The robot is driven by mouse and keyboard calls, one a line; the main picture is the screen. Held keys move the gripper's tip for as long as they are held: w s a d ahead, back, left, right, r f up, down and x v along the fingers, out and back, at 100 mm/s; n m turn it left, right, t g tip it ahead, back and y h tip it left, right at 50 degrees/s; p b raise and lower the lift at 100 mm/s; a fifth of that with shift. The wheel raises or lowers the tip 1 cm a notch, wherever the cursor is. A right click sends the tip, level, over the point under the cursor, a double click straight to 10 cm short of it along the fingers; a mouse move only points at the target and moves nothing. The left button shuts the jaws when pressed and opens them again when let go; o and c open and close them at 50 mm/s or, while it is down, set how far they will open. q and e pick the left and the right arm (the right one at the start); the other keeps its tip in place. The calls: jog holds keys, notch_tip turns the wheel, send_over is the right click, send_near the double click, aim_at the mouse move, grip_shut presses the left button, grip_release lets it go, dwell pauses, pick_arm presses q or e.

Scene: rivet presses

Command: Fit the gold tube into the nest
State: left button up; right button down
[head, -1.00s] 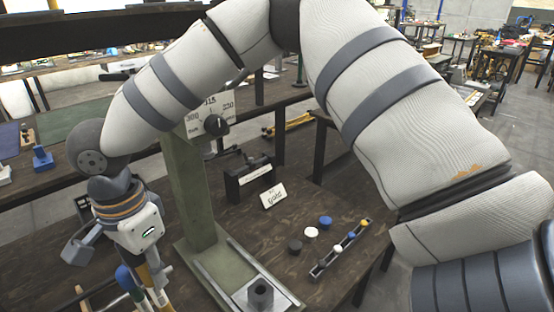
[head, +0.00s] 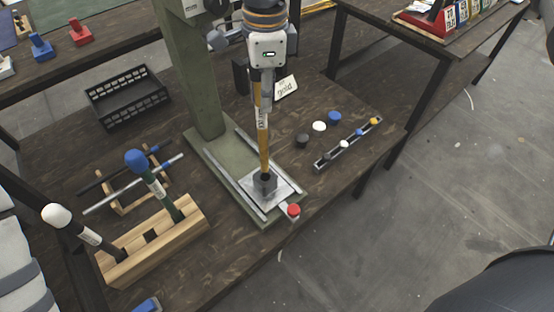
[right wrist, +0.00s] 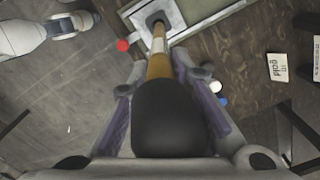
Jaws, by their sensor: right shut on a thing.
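The gold tube (head: 263,130) stands nearly upright with a white label band on it. Its lower end meets the dark nest (head: 265,184) on the press's silver plate; how deep it sits inside I cannot tell. My right gripper (head: 262,76) is shut on the tube's upper part. In the right wrist view the tube (right wrist: 159,66) runs from a large black top end between my fingers (right wrist: 165,100) to the nest (right wrist: 158,19). My left arm seems to show at that view's upper left, with its gripper (right wrist: 84,20) too small to read.
The green press column (head: 190,80) stands just behind the nest. A red button (head: 293,210) is at the base's front corner. A wooden block (head: 150,243) with white- and blue-topped tubes stands left. Several caps and a slotted rail (head: 347,144) lie right. A black crate (head: 127,97) is behind.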

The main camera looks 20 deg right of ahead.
notch_tip(320, 180, down, 8)
jog(key=shift+a+f+b, duration=0.1)
jog(key=shift+f+b, duration=0.05)
jog(key=shift+b, duration=0.55)
pick_arm(q)
jog(key=shift+s+f+g, duration=0.5)
jog(key=shift+s+f, duration=0.55)
jog(key=shift+s, duration=0.1)
pick_arm(e)
jog(key=c, duration=1.5)
grip_release()
pick_arm(q)
jog(key=shift+w+r, duration=0.1)
jog(key=shift+w, duration=0.05)
pick_arm(e)
notch_tip(320, 180, up, 8)
send_over(265, 126)
jog(key=shift+w+d+f, duration=0.1)
jog(key=shift+w+d, duration=0.2)
jog(key=shift+w, duration=0.1)
